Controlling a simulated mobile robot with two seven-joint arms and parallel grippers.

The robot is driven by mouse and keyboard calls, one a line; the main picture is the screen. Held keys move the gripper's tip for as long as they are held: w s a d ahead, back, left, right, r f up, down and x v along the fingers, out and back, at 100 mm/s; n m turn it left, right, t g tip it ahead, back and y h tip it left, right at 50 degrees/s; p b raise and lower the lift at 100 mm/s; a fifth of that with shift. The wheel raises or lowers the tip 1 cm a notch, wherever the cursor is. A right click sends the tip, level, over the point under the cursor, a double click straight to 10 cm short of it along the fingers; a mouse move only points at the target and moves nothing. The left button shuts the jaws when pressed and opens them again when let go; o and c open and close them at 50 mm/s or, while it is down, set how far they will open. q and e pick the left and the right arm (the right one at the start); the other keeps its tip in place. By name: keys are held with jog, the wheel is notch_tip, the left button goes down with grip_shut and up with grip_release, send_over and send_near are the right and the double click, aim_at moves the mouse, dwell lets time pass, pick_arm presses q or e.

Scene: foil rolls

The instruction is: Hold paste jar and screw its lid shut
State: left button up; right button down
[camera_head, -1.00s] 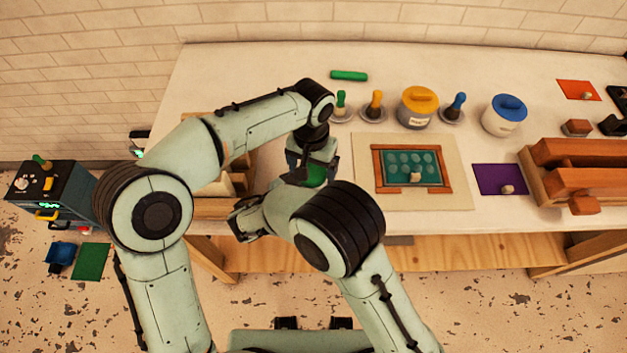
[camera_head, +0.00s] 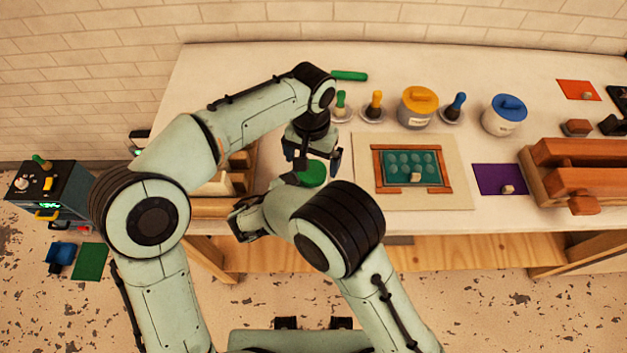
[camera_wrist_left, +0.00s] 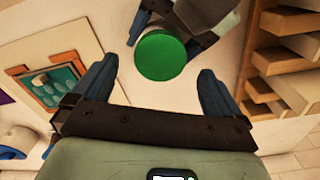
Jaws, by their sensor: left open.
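The paste jar's round green lid (camera_head: 311,173) lies below my left gripper (camera_head: 313,158). The lid also shows from above in the left wrist view (camera_wrist_left: 160,56), and the jar body is hidden under it and behind my right arm. My left gripper is open and empty, its two fingers spread wide and apart from the lid, which appears between and beyond the fingertips. In the left wrist view my right gripper (camera_wrist_left: 170,30) is beside the lid, with dark finger parts on both sides. Its fingertips are hidden, so its grip on the jar cannot be made out.
A wooden rack (camera_head: 210,207) stands left of the jar. A mat with a framed green panel (camera_head: 378,180) lies to the right. Behind are a green stick (camera_head: 349,76), a yellow-lidded jar (camera_head: 418,108) and a blue-lidded jar (camera_head: 504,116). My right arm fills the front.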

pick_arm(q)
notch_tip(320, 180, up, 9)
jog(key=shift+f, duration=0.15)
pick_arm(e)
grip_release()
pick_arm(q)
jog(key=shift+s+f+b, duration=0.15)
jog(key=shift+f+b, duration=0.25)
jog(key=shift+f, duration=0.2)
pick_arm(e)
jog(key=v, duration=1.3)
jog(key=shift+s, duration=0.2)
pick_arm(q)
jog(key=shift+s, duration=0.1)
pick_arm(e)
jog(key=shift+s, duration=0.1)
